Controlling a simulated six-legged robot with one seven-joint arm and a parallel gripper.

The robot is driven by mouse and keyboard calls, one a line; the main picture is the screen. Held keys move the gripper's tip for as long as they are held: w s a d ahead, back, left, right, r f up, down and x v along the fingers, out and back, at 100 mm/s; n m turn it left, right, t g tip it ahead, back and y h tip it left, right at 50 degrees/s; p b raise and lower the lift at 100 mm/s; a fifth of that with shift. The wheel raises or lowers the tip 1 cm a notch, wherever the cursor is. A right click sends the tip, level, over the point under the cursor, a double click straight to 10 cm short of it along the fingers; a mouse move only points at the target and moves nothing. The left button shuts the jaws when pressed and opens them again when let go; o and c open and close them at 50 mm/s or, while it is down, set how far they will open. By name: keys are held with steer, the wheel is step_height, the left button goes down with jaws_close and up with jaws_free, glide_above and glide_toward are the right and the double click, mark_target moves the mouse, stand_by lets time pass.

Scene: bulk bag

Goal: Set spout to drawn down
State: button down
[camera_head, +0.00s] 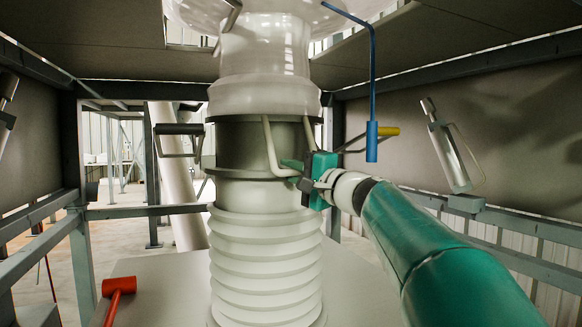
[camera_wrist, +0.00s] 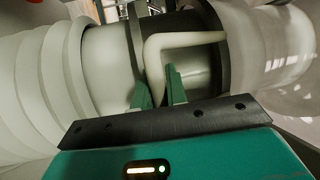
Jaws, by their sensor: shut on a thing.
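The spout (camera_head: 262,62) is a pale, translucent sleeve that comes down from the bulk bag (camera_head: 290,8) into a dark grey collar (camera_head: 235,145). A cream U-shaped loop (camera_head: 268,145) hangs over the front of the collar; it also shows in the wrist view (camera_wrist: 185,40). My gripper (camera_head: 294,166) is at the lower part of this loop, at the collar's right front. In the wrist view, my green fingers (camera_wrist: 159,90) stand on either side of the loop's bar and are shut on it. The fingertips are partly hidden in the head view.
A white ribbed bellows (camera_head: 265,255) stands below the collar on a pale plate. A blue rod (camera_head: 372,80) hangs right of the spout, near a yellow-ended handle (camera_head: 388,131). A dark handle (camera_head: 180,129) is at left. A red mallet (camera_head: 119,287) lies at lower left. Grey frame beams surround everything.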

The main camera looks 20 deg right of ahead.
steer(key=c, duration=1.4)
jaws_free()
steer(key=shift+w+f, duration=0.1)
steer(key=shift+f, duration=0.25)
steer(key=shift+r, duration=0.1)
steer(key=v, duration=1.4)
steer(key=s+a+f+n+g, duration=0.3)
steer(key=a+f+g, duration=0.3)
steer(key=a+f, duration=0.55)
steer(key=s+a+f+n+g+h, duration=0.2)
steer(key=s+f, duration=0.5)
steer(key=f, duration=0.5)
steer(key=s+a+f+n+g+h, duration=0.3)
steer(key=s+f+n, duration=0.4)
steer(key=f, duration=0.5)
steer(key=s+g+h, duration=0.1)
steer(key=h, duration=0.1)
steer(key=shift+f+g+h, duration=0.3)
steer(key=shift+g+h, duration=0.1)
